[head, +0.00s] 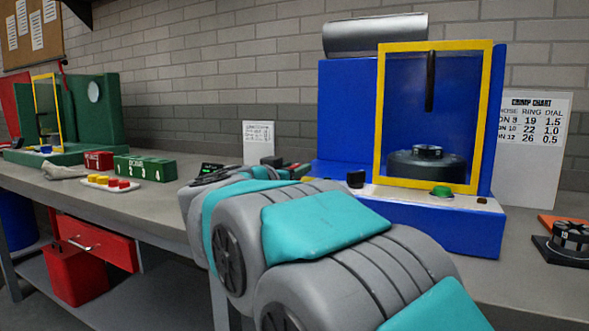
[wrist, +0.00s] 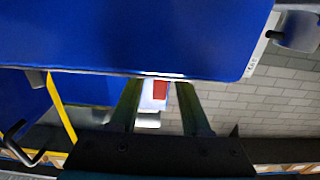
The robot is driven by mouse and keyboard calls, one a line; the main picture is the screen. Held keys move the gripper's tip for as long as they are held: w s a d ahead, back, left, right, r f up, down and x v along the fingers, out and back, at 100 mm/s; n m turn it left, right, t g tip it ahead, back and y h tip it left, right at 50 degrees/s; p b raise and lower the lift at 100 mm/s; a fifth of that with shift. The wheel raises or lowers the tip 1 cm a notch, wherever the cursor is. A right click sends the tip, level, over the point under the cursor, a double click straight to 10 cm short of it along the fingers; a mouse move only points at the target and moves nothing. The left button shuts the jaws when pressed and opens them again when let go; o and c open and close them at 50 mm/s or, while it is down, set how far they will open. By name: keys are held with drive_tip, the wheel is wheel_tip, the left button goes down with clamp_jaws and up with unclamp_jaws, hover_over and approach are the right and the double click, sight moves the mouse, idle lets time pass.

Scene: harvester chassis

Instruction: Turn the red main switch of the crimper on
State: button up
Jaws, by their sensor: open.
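The blue crimper (head: 345,115) stands on the bench in the head view, with a yellow-framed clear guard (head: 381,110) at its front. In the wrist view its blue body (wrist: 130,35) fills the upper part. A red part on a white plate, which looks like the red main switch (wrist: 160,90), shows between my fingers. Its on or off position is too small to tell. My gripper (wrist: 158,92) is open, with one dark green finger to each side of the red part in the picture. I cannot tell whether they touch it. The head view does not clearly show the switch.
The crimper's front panel has a green button (head: 442,191) and a black knob (head: 355,179). A crimp chart (head: 535,150) stands at right. Red and green boxes (head: 145,168) and a tray of colored pieces (head: 108,183) lie on the bench at left. My arm crosses the front.

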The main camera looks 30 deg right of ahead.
drive_tip(key=shift+d, duration=0.1)
drive_tip(key=shift+c, duration=0.3)
clamp_jaws()
